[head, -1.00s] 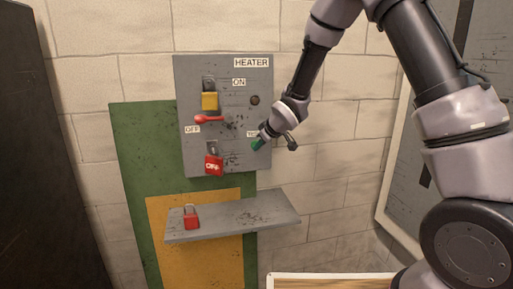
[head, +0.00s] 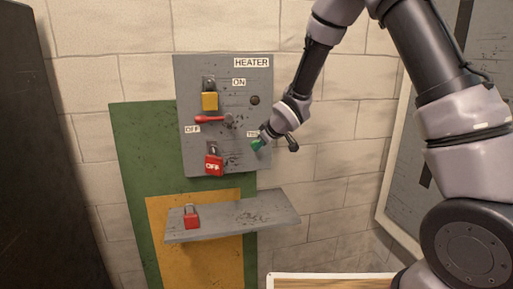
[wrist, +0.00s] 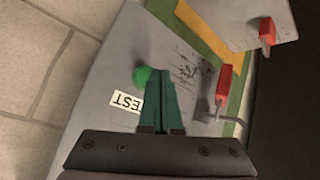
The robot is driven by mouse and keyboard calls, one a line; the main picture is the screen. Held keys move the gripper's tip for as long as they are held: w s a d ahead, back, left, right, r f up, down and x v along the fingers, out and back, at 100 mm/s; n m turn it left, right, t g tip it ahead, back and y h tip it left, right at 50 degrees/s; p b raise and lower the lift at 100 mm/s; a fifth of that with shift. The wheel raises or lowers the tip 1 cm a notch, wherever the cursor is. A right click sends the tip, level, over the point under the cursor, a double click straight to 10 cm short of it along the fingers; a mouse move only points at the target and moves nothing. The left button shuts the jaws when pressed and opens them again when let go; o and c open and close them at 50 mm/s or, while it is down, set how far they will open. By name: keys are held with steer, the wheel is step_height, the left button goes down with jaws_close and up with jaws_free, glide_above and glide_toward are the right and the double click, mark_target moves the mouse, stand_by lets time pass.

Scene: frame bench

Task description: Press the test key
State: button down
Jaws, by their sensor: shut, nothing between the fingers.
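The test key is a round green button (wrist: 142,76) on the grey heater panel (head: 232,82), beside the white TEST label (wrist: 126,101). My gripper (wrist: 158,72) has its green fingers shut together and empty. In the wrist view the fingertips are just right of the button and overlap its edge; I cannot tell whether they touch it. In the head view my gripper (head: 257,144) is at the panel's lower right, by the partly hidden label, and the button cannot be told apart from the green fingers.
A red lever (head: 209,119) points left by the OFF label. A yellow padlock (head: 210,101) hangs above it and a red padlock (head: 214,165) below. Another red padlock (head: 191,217) stands on the grey shelf (head: 250,218) beneath the panel. Free wall lies right of the panel.

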steer(key=shift+s+d, duration=0.1)
steer(key=shift+s, duration=0.1)
steer(key=shift+s+d, duration=0.25)
steer(key=shift+s, duration=0.55)
steer(key=shift+s+d, duration=0.2)
steer(key=shift+s, duration=0.6)
steer(key=shift+s+d, duration=0.25)
steer(key=shift+s, duration=0.55)
